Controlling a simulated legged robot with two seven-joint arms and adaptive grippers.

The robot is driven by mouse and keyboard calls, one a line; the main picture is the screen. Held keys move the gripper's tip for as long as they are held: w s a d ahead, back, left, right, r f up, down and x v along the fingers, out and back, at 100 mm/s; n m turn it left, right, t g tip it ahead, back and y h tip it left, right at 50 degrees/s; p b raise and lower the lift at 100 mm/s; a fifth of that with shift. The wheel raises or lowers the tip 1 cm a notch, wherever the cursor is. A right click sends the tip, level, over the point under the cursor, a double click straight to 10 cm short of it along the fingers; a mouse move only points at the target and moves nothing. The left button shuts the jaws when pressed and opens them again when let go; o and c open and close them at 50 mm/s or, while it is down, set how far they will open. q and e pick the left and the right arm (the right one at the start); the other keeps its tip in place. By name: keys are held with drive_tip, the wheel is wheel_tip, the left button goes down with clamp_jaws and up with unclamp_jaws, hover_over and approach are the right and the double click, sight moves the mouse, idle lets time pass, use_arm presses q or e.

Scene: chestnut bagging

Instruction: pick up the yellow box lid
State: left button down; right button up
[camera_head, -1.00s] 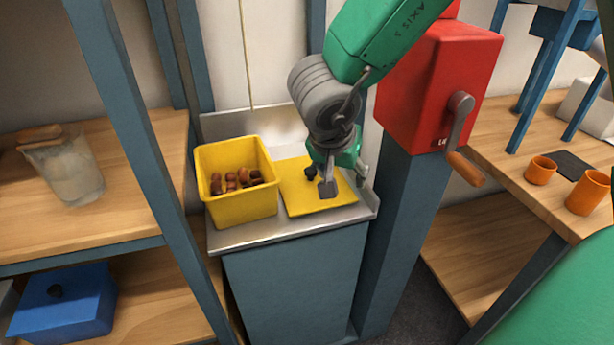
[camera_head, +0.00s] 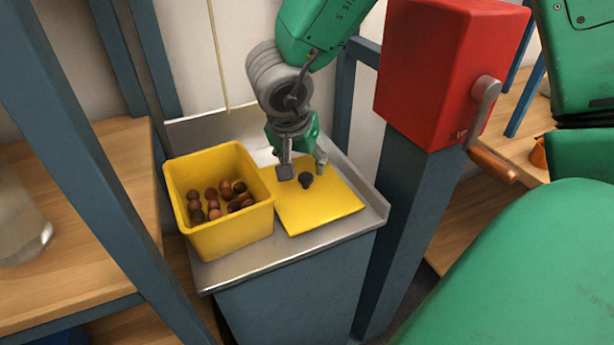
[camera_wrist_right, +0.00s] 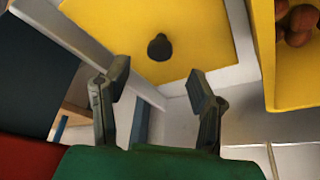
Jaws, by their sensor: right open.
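The yellow box lid (camera_head: 325,205) lies flat on a metal-topped stand, with a dark round knob (camera_head: 305,180) near its middle. My right gripper (camera_head: 303,168) is open and empty above the far part of the lid, close to the knob. In the right wrist view the lid (camera_wrist_right: 195,25) and its knob (camera_wrist_right: 159,47) lie beyond the two open fingertips (camera_wrist_right: 158,82), with the knob centred between them but apart from both. The yellow box (camera_head: 225,232) stands open to the left of the lid and holds several brown chestnuts (camera_head: 220,198). My left gripper is not in view.
A red crank machine (camera_head: 440,70) on a blue post stands right of the stand, its wooden handle (camera_head: 492,166) sticking out. The metal top (camera_head: 250,262) has a raised rim. A wooden shelf (camera_head: 85,235) with a glass jar (camera_head: 18,225) is at the left.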

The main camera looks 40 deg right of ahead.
sight(304, 177)
drive_tip(key=shift+w+f, duration=0.15)
drive_tip(key=shift+f, duration=0.3)
drive_tip(key=shift+a+f+b, duration=0.15)
drive_tip(key=shift+a+b, duration=0.1)
drive_tip(key=shift+b, duration=0.05)
drive_tip(key=b+x, duration=0.2)
drive_tip(key=x, duration=0.1)
drive_tip(key=b+x, duration=0.1)
drive_tip(key=shift+d+f, duration=0.3)
drive_tip(key=shift+d, duration=0.1)
drive_tip(key=shift+d+f, duration=0.1)
drive_tip(key=shift+d, duration=0.25)
drive_tip(key=shift+a+r, duration=0.2)
drive_tip(key=shift+a, duration=0.1)
clamp_jaws()
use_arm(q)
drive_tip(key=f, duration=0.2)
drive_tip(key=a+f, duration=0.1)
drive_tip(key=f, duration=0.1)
use_arm(e)
drive_tip(key=shift+a, duration=0.15)
